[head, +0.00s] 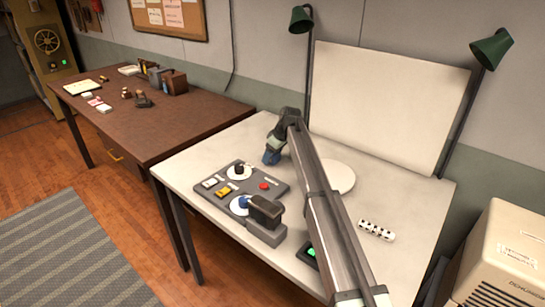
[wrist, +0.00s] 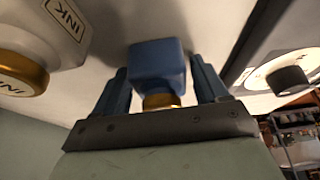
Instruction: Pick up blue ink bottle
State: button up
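The blue ink bottle (wrist: 158,58) has a square blue body and a gold cap; in the wrist view it sits between the two blue fingers of my gripper (wrist: 160,82). Narrow gaps show between the fingers and the bottle, so the gripper looks open around it. In the head view my gripper (head: 272,155) is low over the white table (head: 195,165), behind the control panel. There the bottle cannot be told apart from the blue fingers.
A pale ink bottle (wrist: 62,30) with a gold cap stands close to the left in the wrist view. The control panel (head: 222,178) with knobs is in front of my gripper. A white round disc (head: 340,178) and a dotted white block (head: 377,231) are to the right.

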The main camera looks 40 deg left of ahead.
jog(key=c, duration=0.9)
